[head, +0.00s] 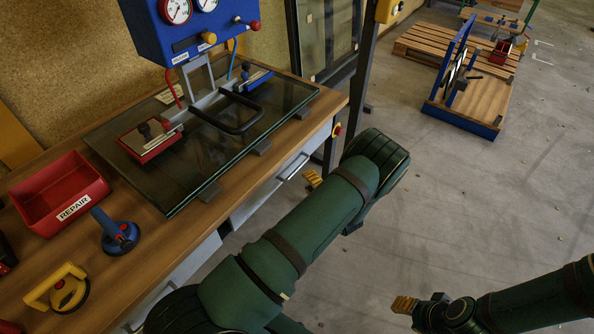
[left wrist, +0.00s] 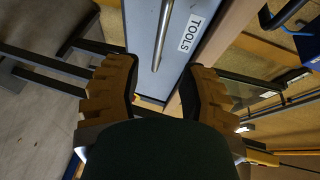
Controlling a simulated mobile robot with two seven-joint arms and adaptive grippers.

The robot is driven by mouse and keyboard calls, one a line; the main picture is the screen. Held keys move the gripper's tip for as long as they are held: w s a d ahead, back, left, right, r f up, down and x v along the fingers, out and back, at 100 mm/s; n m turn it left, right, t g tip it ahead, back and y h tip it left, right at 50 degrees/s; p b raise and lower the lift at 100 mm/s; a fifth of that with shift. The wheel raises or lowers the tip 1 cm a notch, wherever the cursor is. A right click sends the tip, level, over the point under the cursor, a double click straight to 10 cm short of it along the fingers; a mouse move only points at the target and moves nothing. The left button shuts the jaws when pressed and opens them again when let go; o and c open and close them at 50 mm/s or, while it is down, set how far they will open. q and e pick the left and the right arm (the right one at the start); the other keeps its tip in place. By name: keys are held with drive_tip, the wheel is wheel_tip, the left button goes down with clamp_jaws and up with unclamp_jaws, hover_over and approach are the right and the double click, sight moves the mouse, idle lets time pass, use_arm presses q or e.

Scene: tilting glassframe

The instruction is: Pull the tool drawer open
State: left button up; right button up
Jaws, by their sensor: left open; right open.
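The tool drawer (head: 316,145) is a pale grey front under the workbench's right end, with a bar handle (head: 295,167). It looks shut. In the left wrist view the drawer front (left wrist: 143,30) carries a TOOLS label (left wrist: 192,33), and its metal handle (left wrist: 162,35) runs down toward the space between my fingers. My left gripper (left wrist: 160,78) is open, its two yellow-orange pads on either side of the handle's line, apart from it. In the head view my left gripper (head: 313,179) is mostly hidden by its arm. My right gripper (head: 405,305) is open and empty over the floor.
The workbench (head: 120,222) holds a glass pane (head: 200,172) under a lifting frame, a red REPAIR bin (head: 60,195), a blue suction cup (head: 118,235) and a yellow one (head: 65,288). A post (head: 345,90) stands beyond the bench end.

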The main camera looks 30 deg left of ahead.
sight(297, 168)
use_arm(q)
drive_tip(key=b+x, duration=0.1)
drive_tip(key=x, duration=0.7)
drive_tip(key=shift+w+a, duration=0.15)
drive_tip(key=shift+a, duration=0.05)
drive_tip(key=shift+c, duration=0.4)
clamp_jaws()
